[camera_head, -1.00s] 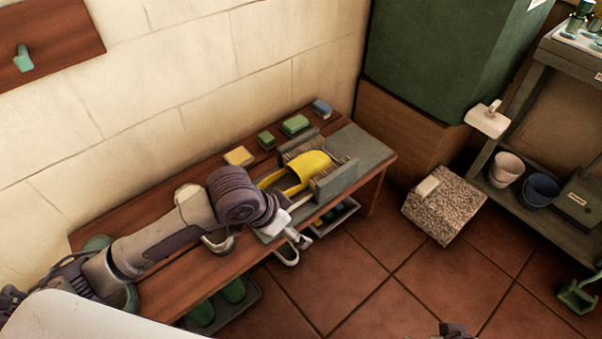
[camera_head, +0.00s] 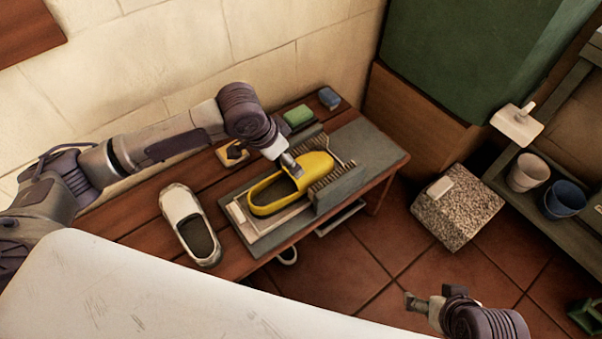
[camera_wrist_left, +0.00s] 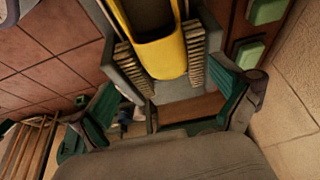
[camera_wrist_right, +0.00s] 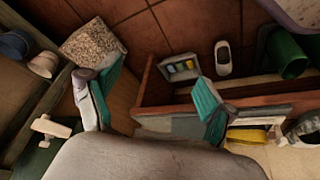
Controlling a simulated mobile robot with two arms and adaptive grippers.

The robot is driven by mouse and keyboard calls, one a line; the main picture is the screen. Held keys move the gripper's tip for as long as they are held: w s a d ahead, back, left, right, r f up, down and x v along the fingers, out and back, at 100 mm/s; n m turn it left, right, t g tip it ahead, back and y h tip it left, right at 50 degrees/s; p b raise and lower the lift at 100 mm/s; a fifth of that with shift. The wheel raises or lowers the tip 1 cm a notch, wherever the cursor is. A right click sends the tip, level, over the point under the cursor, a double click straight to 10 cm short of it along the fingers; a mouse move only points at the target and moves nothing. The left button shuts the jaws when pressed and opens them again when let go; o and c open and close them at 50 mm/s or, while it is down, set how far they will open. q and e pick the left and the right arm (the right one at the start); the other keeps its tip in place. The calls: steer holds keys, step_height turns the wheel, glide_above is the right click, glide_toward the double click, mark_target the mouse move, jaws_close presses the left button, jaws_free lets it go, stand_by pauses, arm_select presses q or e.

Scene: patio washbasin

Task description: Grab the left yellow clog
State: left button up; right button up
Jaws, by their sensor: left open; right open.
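One yellow clog (camera_head: 290,185) lies in a grey boot-brush fixture (camera_head: 345,190) on the wooden bench, between two bristle strips. My left gripper (camera_head: 290,165) is just above the clog's far side in the head view; I cannot tell whether it touches. In the left wrist view the clog (camera_wrist_left: 165,55) lies beyond and between the open green-padded fingers (camera_wrist_left: 170,100), with nothing gripped. The right wrist view shows part of the clog (camera_wrist_right: 250,135) at lower right. My right gripper (camera_head: 422,303) is open and empty, well away from the bench.
A white clog (camera_head: 190,225) lies left of the fixture. A green block (camera_head: 298,116) and a blue block (camera_head: 329,97) sit at the bench's back. A speckled stone block (camera_head: 457,210) stands on the tiled floor, right of the bench. The wall rises close behind.

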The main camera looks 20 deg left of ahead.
mark_target(293, 179)
arm_select(q)
steer(key=b+x, duration=0.1)
steer(key=x, duration=0.4)
steer(key=shift+w+d+f+b, duration=0.1)
steer(key=shift+f+b, duration=0.2)
steer(key=shift+b, duration=0.1)
steer(key=b+x, duration=0.2)
steer(key=x, duration=0.2)
steer(key=shift+w+f, duration=0.2)
steer(key=shift+f, duration=0.2)
steer(key=c, duration=1.1)
arm_select(e)
steer(key=w+a+r+t+y, duration=0.1)
steer(key=w+a+r+t, duration=0.2)
steer(key=w+r+t, duration=0.3)
steer(key=w+a+r+t+y, duration=0.2)
steer(key=w+a+r+t, duration=0.1)
steer(key=w+r+t, duration=0.3)
steer(key=shift+w+r+n+y, duration=0.3)
steer(key=shift+w+r, duration=0.6)
steer(key=shift+w, duration=0.05)
